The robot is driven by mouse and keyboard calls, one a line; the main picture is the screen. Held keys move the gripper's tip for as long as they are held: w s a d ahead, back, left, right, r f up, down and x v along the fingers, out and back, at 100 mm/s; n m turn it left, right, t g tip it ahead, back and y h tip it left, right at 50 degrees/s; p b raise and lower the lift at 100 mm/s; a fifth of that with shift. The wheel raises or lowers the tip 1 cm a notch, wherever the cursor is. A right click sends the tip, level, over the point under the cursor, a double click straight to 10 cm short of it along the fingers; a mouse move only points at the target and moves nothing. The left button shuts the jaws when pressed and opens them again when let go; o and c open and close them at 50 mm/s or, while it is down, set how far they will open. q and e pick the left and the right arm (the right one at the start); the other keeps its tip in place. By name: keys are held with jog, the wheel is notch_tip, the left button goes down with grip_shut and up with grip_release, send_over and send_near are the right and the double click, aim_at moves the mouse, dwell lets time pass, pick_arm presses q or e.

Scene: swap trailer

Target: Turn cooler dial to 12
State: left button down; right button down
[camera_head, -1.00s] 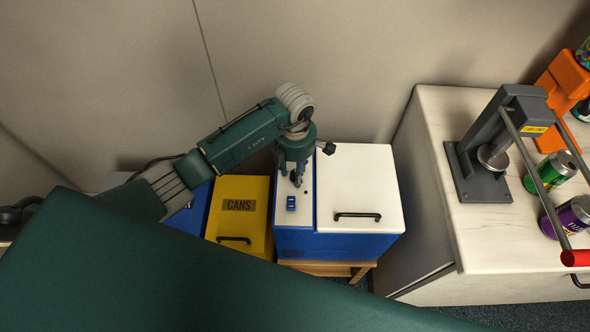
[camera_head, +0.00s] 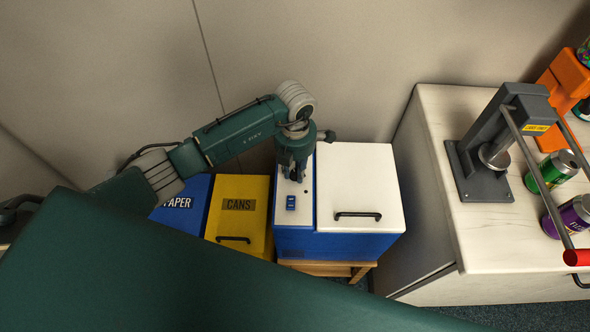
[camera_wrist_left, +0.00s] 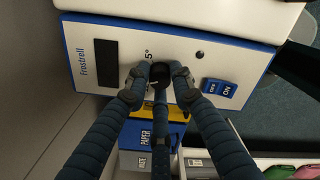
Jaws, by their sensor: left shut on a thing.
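The cooler is a blue box with a white lid (camera_head: 358,180) and a white control strip (camera_head: 305,218) along its left side. My left gripper (camera_head: 297,178) points down at this strip. In the left wrist view, its fingers (camera_wrist_left: 159,75) are closed around the dark dial, which they mostly hide. A "5°" mark (camera_wrist_left: 147,54) shows beside the fingers; the dial's pointer and its exact setting cannot be made out. A dark display (camera_wrist_left: 106,64) and a blue switch (camera_wrist_left: 219,88) marked ON sit on the same panel. My right gripper is not in view.
A yellow CANS bin (camera_head: 240,190) and a blue PAPER bin (camera_head: 182,205) stand left of the cooler. The wall is close behind. To the right, a counter (camera_head: 440,120) holds a can press (camera_head: 490,150) and several cans.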

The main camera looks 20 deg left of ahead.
aim_at(295, 172)
pick_arm(q)
jog(key=n, duration=0.5)
jog(key=shift+n, duration=0.4)
dwell(0.3)
jog(key=c, duration=1.5)
grip_release()
notch_tip(295, 172, up, 12)
jog(key=shift+r, duration=0.1)
